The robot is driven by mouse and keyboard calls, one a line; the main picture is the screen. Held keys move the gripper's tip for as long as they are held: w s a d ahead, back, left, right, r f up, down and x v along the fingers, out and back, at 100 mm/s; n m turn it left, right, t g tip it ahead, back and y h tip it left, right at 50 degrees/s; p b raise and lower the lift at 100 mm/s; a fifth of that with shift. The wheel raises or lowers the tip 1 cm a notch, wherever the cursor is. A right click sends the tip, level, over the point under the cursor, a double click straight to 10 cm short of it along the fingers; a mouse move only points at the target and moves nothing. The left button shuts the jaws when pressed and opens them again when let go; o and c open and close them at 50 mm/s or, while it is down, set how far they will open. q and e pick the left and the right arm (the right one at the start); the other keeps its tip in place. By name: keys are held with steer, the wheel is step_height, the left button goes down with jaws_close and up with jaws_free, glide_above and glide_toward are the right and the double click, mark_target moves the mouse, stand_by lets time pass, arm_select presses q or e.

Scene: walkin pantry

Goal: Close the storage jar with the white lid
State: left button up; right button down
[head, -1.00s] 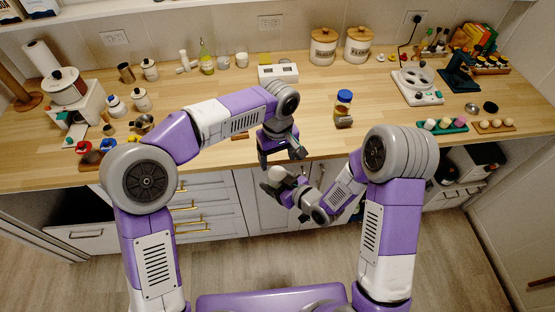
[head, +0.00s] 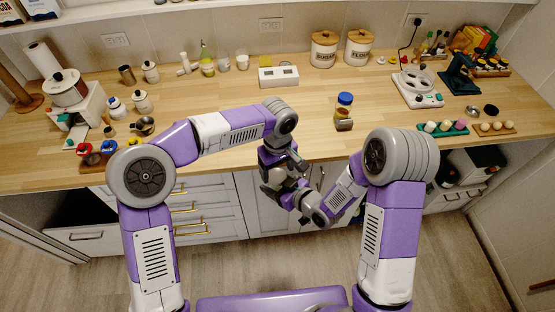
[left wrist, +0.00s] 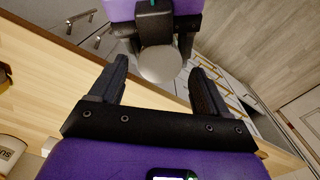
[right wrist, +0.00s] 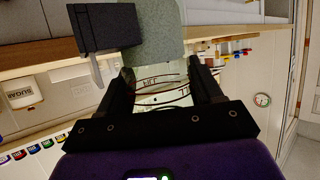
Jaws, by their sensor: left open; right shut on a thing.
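My right gripper (right wrist: 163,92) is shut on a translucent jar (right wrist: 160,82) with dark lettering, which I take as the storage jar. In the left wrist view, a pale round top (left wrist: 160,65) shows between my right gripper's dark fingers. I cannot tell whether it is the white lid or the jar's own end. My left gripper (left wrist: 160,88) is open, its fingers apart and pointing at that pale round top, with nothing clearly between them. In the head view, my left gripper (head: 284,178) hides the jar, in front of the counter edge.
The wooden counter (head: 230,110) has free room in its middle. A blue-capped jar (head: 344,111) stands near its front. A white box (head: 278,75) and two wood-lidded canisters (head: 324,50) stand at the back. Drawers (head: 205,212) lie below the counter, close to both grippers.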

arm_select(q)
steer(key=shift+f, duration=0.95)
steer(key=c, duration=1.1)
steer(key=shift+m, duration=1.6)
steer(key=o, duration=1.2)
steer(key=shift+d+r, duration=0.1)
